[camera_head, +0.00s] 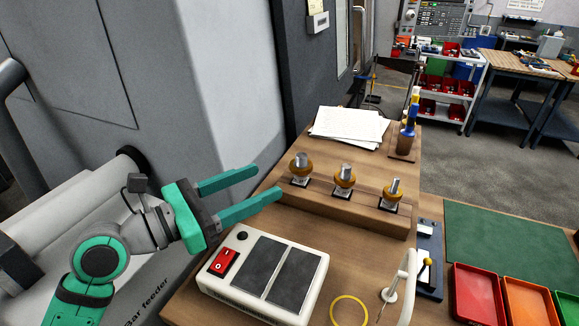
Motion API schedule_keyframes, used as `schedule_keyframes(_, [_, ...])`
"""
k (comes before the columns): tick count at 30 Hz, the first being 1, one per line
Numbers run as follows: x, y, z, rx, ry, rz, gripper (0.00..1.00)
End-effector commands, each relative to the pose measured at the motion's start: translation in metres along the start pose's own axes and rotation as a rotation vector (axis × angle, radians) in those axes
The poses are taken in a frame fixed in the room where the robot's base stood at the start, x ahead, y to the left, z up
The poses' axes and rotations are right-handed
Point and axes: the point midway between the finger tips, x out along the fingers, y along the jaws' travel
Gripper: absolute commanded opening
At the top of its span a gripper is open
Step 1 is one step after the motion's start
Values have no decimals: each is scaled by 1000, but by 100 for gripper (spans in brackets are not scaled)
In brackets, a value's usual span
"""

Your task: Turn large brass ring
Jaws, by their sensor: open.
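Three brass-coloured rings sit on grey metal posts along a wooden stand (340,208) on the bench. The left ring (302,170) looks the largest, then the middle ring (344,181); the right ring (391,196) looks the smallest. My gripper (268,181) has teal fingers, spread open and empty. It comes in from the left, and its fingertips point right towards the left ring, apart from it in the picture. The gap in depth is hard to tell.
A white box with a red switch (222,264) and dark pads stands in front of the stand. A thin yellow hoop (349,311) lies at the front. Papers (348,124) and a brush holder (405,143) are behind. Red (478,292) and orange trays stand right.

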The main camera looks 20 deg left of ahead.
Motion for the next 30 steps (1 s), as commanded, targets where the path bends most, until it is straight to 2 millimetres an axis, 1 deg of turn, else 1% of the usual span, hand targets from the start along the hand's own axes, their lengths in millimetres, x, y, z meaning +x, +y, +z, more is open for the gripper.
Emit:
schedule_keyframes(1, [10,-1,0,3,2,-3,55])
schedule_keyframes(6, [41,-1,0,3,2,-3,55])
schedule_keyframes(9, [56,-1,0,2,1,-3,55])
schedule_keyframes(12, [68,0,0,3,1,-1,55])
schedule_keyframes(18, [78,2,0,2,-1,6,55])
schedule_keyframes(26, [78,3,0,1,-1,7,55])
schedule_keyframes(27, [78,2,0,1,-1,7,53])
schedule_keyframes(29, [79,2,0,1,-1,5,39])
schedule_keyframes(30, [80,1,0,1,-1,4,29])
